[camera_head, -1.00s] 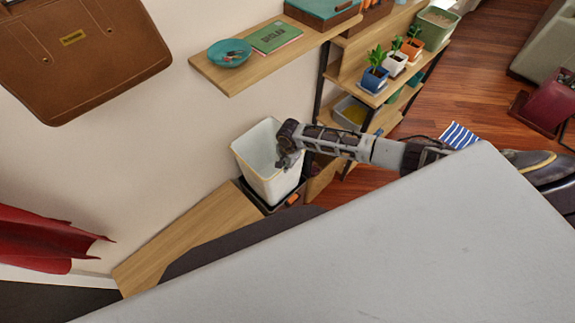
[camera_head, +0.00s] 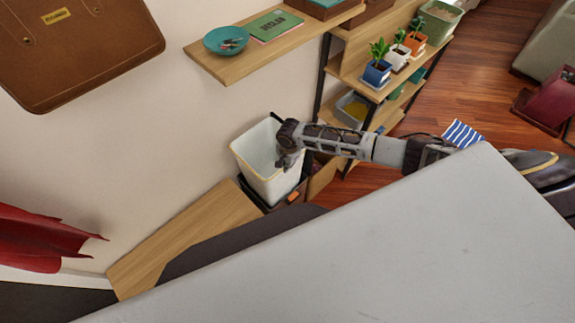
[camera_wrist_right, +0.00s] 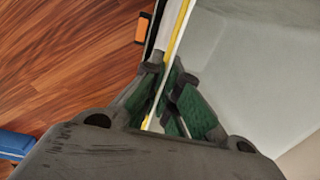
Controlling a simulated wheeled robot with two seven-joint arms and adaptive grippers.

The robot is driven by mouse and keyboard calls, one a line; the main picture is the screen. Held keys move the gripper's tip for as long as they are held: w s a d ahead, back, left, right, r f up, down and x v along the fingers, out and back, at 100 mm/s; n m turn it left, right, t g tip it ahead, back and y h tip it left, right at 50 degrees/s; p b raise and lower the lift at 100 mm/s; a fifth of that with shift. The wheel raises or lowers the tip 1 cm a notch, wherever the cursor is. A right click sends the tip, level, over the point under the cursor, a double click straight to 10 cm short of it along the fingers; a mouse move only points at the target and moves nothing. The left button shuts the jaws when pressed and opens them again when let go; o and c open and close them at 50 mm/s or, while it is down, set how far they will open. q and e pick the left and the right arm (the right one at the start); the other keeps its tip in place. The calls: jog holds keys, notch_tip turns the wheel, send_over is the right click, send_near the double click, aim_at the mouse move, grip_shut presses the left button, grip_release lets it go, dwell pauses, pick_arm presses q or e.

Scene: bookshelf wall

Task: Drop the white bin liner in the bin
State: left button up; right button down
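The white bin liner (camera_head: 267,178) is a white tub with a pale yellow rim, open at the top, near the wall. My right gripper (camera_head: 287,160) is at its right-hand rim. In the right wrist view the gripper (camera_wrist_right: 168,95) has its green-padded fingers on either side of the liner's wall (camera_wrist_right: 172,40), shut on it. A dark bin (camera_head: 270,207) with an orange part (camera_head: 293,196) shows just below the liner. The liner hides most of it, and I cannot tell how far the liner sits inside. My left gripper is not in view.
A wooden board (camera_head: 185,235) lies left of the bin. A wall shelf (camera_head: 245,65) with a teal bowl (camera_head: 226,41) is above. A plant shelf (camera_head: 360,85) stands to the right, close behind my right arm. A large grey surface fills the foreground.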

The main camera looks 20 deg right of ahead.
jog(key=c, duration=1.6)
grip_release()
jog(key=shift+o, duration=0.2)
notch_tip(320, 180, up, 12)
jog(key=shift+s, duration=0.25)
jog(key=shift+d+f, duration=0.1)
